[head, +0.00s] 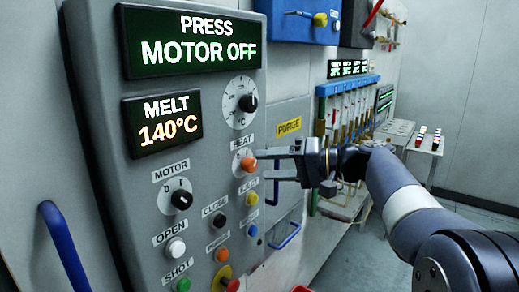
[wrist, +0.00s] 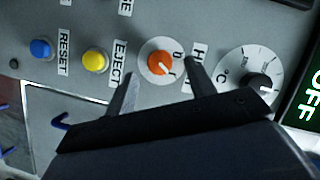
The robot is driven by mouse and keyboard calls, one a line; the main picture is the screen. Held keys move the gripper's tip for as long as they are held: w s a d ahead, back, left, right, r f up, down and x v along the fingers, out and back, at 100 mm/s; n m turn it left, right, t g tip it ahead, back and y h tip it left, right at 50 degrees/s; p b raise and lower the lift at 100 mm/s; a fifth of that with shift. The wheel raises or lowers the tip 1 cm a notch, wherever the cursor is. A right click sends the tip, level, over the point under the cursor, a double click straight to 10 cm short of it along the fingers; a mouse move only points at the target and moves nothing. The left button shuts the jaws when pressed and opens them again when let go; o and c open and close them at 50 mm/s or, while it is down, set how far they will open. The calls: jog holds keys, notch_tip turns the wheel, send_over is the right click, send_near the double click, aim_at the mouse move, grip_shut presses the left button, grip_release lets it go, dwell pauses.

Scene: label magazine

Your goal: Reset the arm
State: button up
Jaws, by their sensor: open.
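My gripper (head: 266,164) is in front of the grey control panel (head: 92,95), its fingers pointing at the orange HEAT knob (head: 249,163). In the wrist view my gripper (wrist: 160,72) is open, one finger on each side of the orange knob (wrist: 160,63). The fingers seem apart from the knob; I cannot tell whether they touch the panel. The wrist view shows the knob's pointer toward the lower right, near a dial mark. My arm reaches in from the lower right.
The upper display (head: 190,42) reads PRESS MOTOR OFF, and the MELT display (head: 162,118) reads 140°C. The black MOTOR knob (head: 181,199) and several coloured buttons sit below. A blue handle (head: 65,247) sticks out at left. Free floor shows at right.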

aim_at(254, 165)
jog(key=x, duration=0.3)
jog(key=shift+a, duration=0.1)
dwell(0.3)
